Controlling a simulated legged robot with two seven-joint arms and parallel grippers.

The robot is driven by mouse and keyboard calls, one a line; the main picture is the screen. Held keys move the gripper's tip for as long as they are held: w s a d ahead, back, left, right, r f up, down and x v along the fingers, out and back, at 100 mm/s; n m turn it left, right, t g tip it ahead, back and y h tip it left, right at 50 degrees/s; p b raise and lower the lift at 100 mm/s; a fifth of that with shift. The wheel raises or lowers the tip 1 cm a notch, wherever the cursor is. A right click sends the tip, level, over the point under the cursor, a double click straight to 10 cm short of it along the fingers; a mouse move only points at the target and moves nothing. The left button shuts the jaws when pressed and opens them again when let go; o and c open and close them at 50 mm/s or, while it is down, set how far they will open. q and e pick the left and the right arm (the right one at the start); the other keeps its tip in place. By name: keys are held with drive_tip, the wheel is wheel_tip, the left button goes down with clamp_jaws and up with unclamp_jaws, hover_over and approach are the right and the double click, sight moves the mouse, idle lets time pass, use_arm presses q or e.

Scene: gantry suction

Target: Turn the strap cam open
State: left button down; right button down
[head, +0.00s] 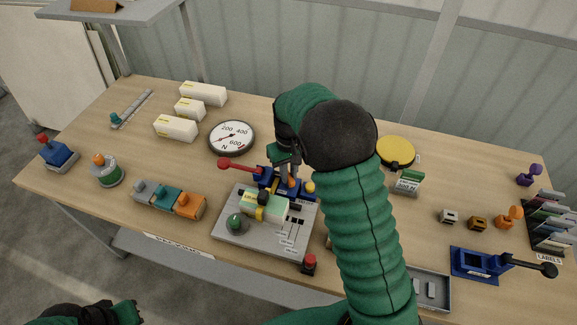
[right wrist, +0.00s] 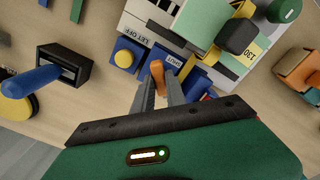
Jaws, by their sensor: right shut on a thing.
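The strap cam appears to be the small orange lever (head: 291,183) on a blue block at the back of a grey fixture plate (head: 240,244). My right gripper (head: 287,172) reaches down to it from above. In the right wrist view my right gripper (right wrist: 161,88) is shut on the orange lever (right wrist: 157,73), one finger on each side. A label reading SHUT lies just beyond the lever, and a LET OFF label lies beside the yellow button (right wrist: 124,58). A pale green block (head: 264,206) with a dark strap lies on the plate. My left gripper (head: 123,313) is low at bottom left, its jaws unclear.
A red-knobbed lever (head: 227,164) sticks out left of the fixture. A round gauge (head: 231,137) stands behind it. A red button (head: 309,263) is at the plate's front right corner. A blue clamp (head: 475,263) and label rack (head: 549,222) are at right.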

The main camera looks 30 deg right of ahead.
sight(289, 175)
drive_tip(key=m+p, duration=0.1)
drive_tip(key=m, duration=0.1)
drive_tip(key=m+p, duration=0.2)
drive_tip(key=shift+s+m, duration=0.2)
drive_tip(key=shift+m, duration=0.1)
drive_tip(key=shift+a+f+m+p, duration=0.1)
drive_tip(key=shift+f+m+p, duration=0.05)
drive_tip(key=shift+m+p, duration=1.5)
drive_tip(key=shift+f+m, duration=0.1)
drive_tip(key=shift+m, duration=0.25)
drive_tip(key=c, duration=1.4)
unclamp_jaws()
drive_tip(key=shift+w, duration=0.1)
drive_tip(key=shift+o, duration=0.2)
wheel_tip(289, 175, up, 17)
drive_tip(key=shift+w+b, duration=0.15)
drive_tip(key=shift+b, duration=0.2)
